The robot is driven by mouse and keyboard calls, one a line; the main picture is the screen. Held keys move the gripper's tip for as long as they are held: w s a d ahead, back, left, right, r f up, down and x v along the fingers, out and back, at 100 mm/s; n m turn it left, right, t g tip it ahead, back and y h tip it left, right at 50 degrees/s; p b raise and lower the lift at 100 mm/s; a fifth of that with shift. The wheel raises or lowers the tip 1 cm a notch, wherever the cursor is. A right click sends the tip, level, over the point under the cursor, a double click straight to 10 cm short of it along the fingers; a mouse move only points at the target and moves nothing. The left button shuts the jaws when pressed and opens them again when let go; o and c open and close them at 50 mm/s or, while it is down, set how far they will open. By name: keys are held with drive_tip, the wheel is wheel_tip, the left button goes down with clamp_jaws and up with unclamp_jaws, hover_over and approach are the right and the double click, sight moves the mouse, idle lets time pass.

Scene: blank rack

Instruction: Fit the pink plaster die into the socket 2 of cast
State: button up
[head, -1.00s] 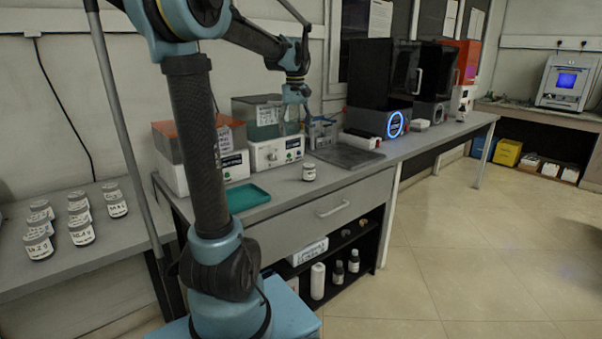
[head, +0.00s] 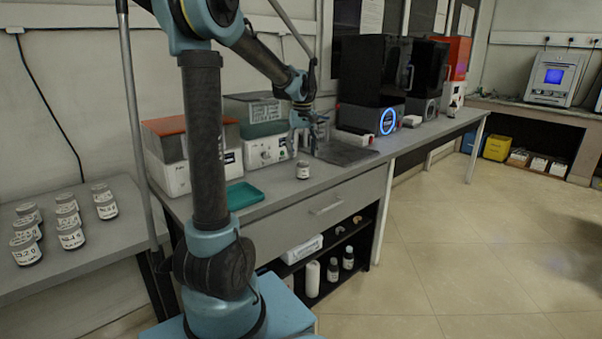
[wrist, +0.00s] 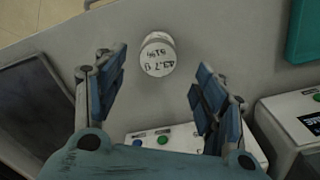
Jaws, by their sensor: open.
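My gripper (wrist: 160,80) is open and empty, with its blue fingers spread apart in the wrist view. A small jar with a white lettered label (wrist: 157,54) shows between and beyond the fingertips, apart from them. In the head view my gripper (head: 312,122) is above the bench, with the same jar (head: 303,170) standing below it on the grey top. I cannot make out a pink plaster die or a cast with sockets in either view.
A teal tray (head: 243,194) lies left of the jar, and a dark grey mat (head: 345,153) lies to its right. Boxy machines (head: 265,148) line the bench's back. Several labelled jars (head: 70,236) stand on the left table. The bench front around the jar is clear.

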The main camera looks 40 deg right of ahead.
sight(303, 162)
drive_tip(key=shift+s+f, duration=0.15)
drive_tip(key=shift+f, duration=3.2)
drive_tip(key=shift+c, duration=0.5)
drive_tip(key=shift+d, duration=0.1)
drive_tip(key=c, duration=1.1)
